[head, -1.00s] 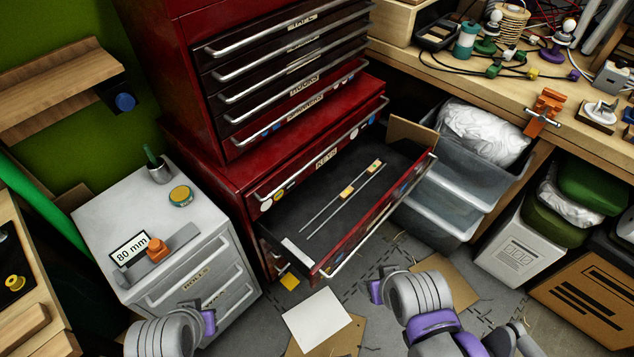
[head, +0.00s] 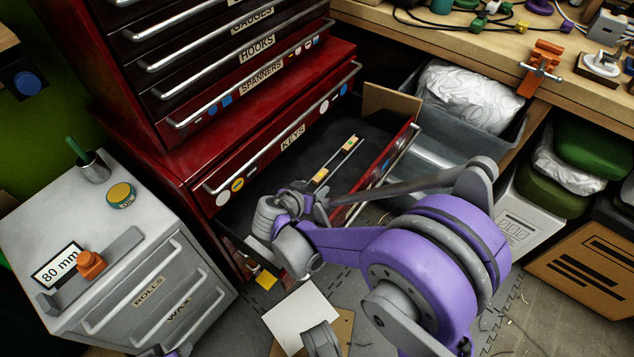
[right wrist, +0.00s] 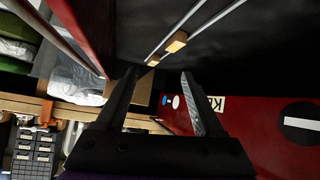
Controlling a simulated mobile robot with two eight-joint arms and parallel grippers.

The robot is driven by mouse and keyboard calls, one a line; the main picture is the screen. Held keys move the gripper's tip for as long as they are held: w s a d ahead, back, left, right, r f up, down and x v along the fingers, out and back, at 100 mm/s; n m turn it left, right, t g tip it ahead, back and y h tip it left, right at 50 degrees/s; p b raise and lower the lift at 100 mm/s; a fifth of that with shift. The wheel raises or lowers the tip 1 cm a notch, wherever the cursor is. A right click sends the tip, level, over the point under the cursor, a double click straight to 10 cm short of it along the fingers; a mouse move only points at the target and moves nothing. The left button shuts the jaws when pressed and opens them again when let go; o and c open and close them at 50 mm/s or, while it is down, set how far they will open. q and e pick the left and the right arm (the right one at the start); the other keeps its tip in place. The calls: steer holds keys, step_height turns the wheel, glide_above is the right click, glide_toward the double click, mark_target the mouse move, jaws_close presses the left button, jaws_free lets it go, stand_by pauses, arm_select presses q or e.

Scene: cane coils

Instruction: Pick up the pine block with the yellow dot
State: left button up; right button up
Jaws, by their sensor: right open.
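Two small pine blocks lie in the open dark-lined drawer, along two thin pale rods. The nearer block (head: 320,175) and the farther block (head: 350,143) show coloured marks in the head view. My left gripper is out of view.
The red drawer front (head: 385,165) and cabinet body flank my right arm. A grey cabinet (head: 120,225) with an orange piece (head: 90,263) stands left. Bins (head: 470,110) and a workbench (head: 450,45) are on the right. White paper (head: 300,315) lies on the floor.

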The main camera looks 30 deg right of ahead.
mark_target(321, 175)
steer(key=shift+m+t+h, duration=0.4)
steer(key=shift+m+h, duration=0.3)
steer(key=shift+m, duration=0.1)
steer(key=w+f, duration=0.1)
steer(key=w+f+b, duration=0.1)
steer(key=w+f, duration=0.1)
steer(key=shift+w+a+f, duration=0.1)
steer(key=shift+a+f, duration=0.1)
steer(key=shift+f, duration=0.05)
steer(key=b+x, duration=0.1)
steer(key=x, duration=0.4)
steer(key=shift+w+d+f, duration=0.2)
steer(key=shift+d+f, duration=0.05)
steer(key=shift+d, duration=0.05)
steer(key=b+x, duration=0.1)
steer(key=x, duration=0.1)
steer(key=b+x, duration=0.1)
steer(key=x, duration=0.1)
steer(key=shift+s+a+f, duration=0.1)
steer(key=shift+f, duration=0.3)
steer(key=shift+w+d+f, duration=0.15)
steer(key=shift+w+d, duration=0.1)
steer(key=shift+d, duration=0.05)
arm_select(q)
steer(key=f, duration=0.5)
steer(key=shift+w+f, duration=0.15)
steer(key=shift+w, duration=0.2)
arm_select(e)
jaws_close()
